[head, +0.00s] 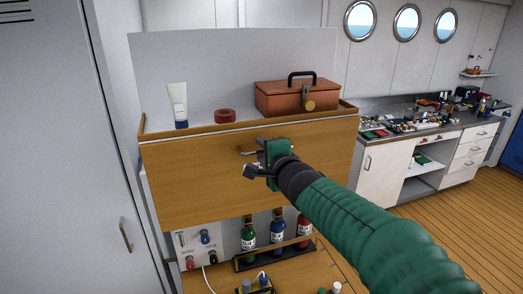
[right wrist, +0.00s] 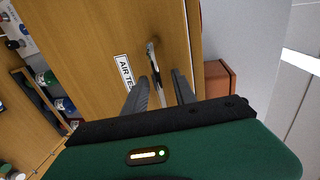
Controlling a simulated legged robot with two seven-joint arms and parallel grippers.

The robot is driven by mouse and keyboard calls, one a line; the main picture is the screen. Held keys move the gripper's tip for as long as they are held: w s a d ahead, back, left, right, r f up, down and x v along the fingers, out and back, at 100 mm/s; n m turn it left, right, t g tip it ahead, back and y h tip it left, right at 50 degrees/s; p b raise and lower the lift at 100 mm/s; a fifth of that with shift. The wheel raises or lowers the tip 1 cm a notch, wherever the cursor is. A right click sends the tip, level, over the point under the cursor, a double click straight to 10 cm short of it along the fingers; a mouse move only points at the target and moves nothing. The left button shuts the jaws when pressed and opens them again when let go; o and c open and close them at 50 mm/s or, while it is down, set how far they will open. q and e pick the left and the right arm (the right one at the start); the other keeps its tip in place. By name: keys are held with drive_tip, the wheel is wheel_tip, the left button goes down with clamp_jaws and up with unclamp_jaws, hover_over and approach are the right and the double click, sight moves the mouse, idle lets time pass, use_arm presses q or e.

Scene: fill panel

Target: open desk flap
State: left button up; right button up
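The desk flap (head: 200,180) is a broad wooden front panel standing upright below the shelf top in the head view. A small metal handle (head: 248,152) sits near its upper middle; it also shows in the right wrist view (right wrist: 151,54), beside a label (right wrist: 124,72) reading "AIR TE", the rest hidden. My right gripper (head: 256,168) is at the flap, close to the handle. In the right wrist view its two fingers (right wrist: 159,76) are apart, with the handle's end between or just beyond the tips; contact cannot be told. My left gripper is not in view.
A white tube (head: 177,104), a red tape roll (head: 225,116) and an orange toolbox (head: 285,98) stand on top.

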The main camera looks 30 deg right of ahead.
drive_tip(key=shift+a, duration=0.15)
drive_tip(key=shift+c, duration=2.1)
drive_tip(key=shift+d+f, duration=0.15)
drive_tip(key=shift+d, duration=0.15)
drive_tip(key=shift+c, duration=1.3)
drive_tip(key=shift+d+f, duration=0.1)
drive_tip(key=shift+d, duration=0.4)
clamp_jaws()
drive_tip(key=shift+a, duration=0.1)
